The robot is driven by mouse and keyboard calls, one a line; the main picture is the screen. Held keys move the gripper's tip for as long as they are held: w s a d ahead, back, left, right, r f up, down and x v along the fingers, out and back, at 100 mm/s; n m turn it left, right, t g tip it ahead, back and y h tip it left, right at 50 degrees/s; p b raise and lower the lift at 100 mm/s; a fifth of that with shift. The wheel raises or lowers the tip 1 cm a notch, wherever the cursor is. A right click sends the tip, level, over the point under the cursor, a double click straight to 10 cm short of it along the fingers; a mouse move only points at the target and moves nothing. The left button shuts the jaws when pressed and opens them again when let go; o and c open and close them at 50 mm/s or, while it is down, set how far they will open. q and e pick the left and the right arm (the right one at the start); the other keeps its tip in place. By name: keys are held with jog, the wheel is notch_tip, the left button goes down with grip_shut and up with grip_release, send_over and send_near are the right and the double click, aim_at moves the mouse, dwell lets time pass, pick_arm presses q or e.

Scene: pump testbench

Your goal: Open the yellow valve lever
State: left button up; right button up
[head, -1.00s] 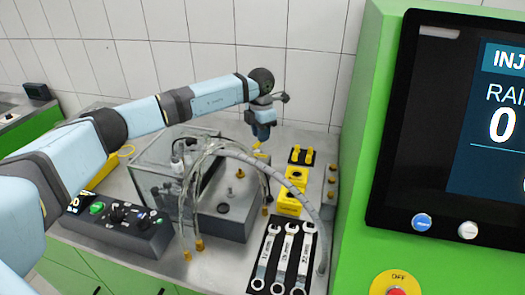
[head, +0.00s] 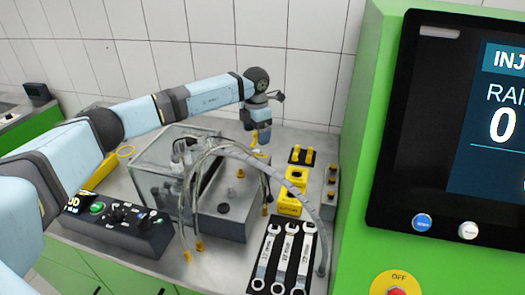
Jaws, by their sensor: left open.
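A small yellow lever (head: 255,139) shows behind the clear-walled tank, at the back of the steel bench. It is small here and partly covered by my gripper, so its exact angle is hard to tell. My left arm reaches in from the left above the tank. Its gripper (head: 263,138) points down right beside the yellow lever, with its jaws open. I cannot tell whether a finger touches the lever. My right gripper is not in view.
The clear tank (head: 150,180) and looping hoses (head: 235,147) stand in front of the lever. Yellow blocks (head: 289,204), a black mat with wrenches (head: 262,262) and a control box (head: 150,240) lie around. A green cabinet with a screen (head: 455,120) rises at right.

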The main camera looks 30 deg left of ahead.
pick_arm(q)
jog(key=shift+r, duration=0.1)
jog(key=shift+r+p, duration=1.75)
jog(key=shift+r, duration=1.2)
